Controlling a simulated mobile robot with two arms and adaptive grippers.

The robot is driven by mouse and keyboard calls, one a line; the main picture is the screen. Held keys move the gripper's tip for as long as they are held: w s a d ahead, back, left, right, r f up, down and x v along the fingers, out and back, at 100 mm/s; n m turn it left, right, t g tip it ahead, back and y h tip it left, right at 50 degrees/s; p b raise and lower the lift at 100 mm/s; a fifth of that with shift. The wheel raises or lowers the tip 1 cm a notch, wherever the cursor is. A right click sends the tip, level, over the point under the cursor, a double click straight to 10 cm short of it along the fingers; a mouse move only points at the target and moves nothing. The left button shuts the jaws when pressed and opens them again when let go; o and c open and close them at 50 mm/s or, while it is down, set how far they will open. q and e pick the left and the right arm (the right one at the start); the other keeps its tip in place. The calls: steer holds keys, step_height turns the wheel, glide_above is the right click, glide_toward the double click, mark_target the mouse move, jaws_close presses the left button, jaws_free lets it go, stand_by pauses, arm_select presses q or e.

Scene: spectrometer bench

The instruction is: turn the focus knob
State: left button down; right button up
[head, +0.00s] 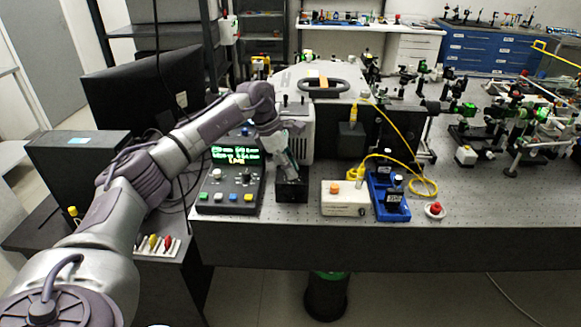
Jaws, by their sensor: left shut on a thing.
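My left arm reaches in from the left, and its gripper (290,177) points down at a small black box (292,192) near the front edge of the bench. The gripper is shut on the focus knob on top of this box. The fingers hide the knob, so its shape and any turn mark cannot be made out. My right gripper is not in view.
A control unit (228,197) with a lit green screen and coloured buttons stands just left of the black box. A white box with an orange button (345,197), a blue tray (401,213) and a red button (435,209) stand to the right. Optics crowd the right bench.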

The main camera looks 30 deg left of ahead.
arm_select(q)
steer(key=shift+r, duration=0.1)
steer(key=c, duration=1)
jaws_free()
steer(key=v, duration=1.2)
steer(key=shift+a, duration=0.1)
